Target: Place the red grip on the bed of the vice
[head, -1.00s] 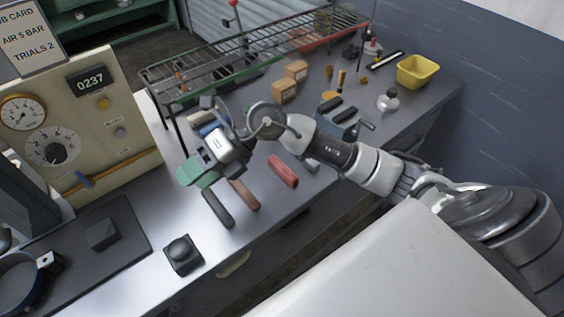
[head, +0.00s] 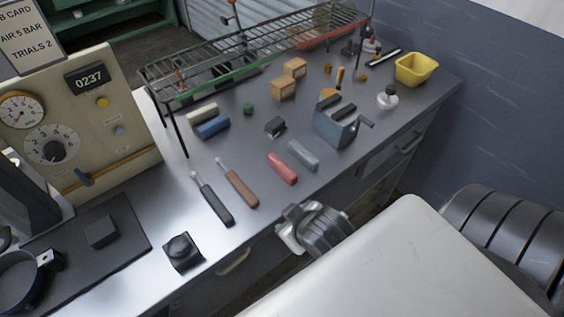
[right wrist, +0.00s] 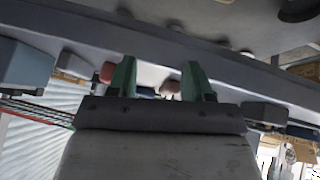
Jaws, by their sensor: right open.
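The red grip (head: 282,168) lies on the metal bench, between a brown-handled tool and a grey grip. The blue-grey vice (head: 335,128) stands behind it to the right, with dark jaws on top and a crank at its right side. Nothing red rests on the vice. My right gripper (head: 287,238) is low at the bench's front edge, nearer than the red grip and apart from it. In the right wrist view its two green fingers (right wrist: 158,78) are spread and empty. A small red end (right wrist: 107,72) shows beside one finger; I cannot tell if it is the red grip.
The grey grip (head: 303,154), brown-handled tool (head: 238,182) and black-handled tool (head: 213,198) lie close by. A wire rack (head: 250,55) spans the bench's back. A black block (head: 182,251) sits at the front left. A yellow bin (head: 416,69) stands far right.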

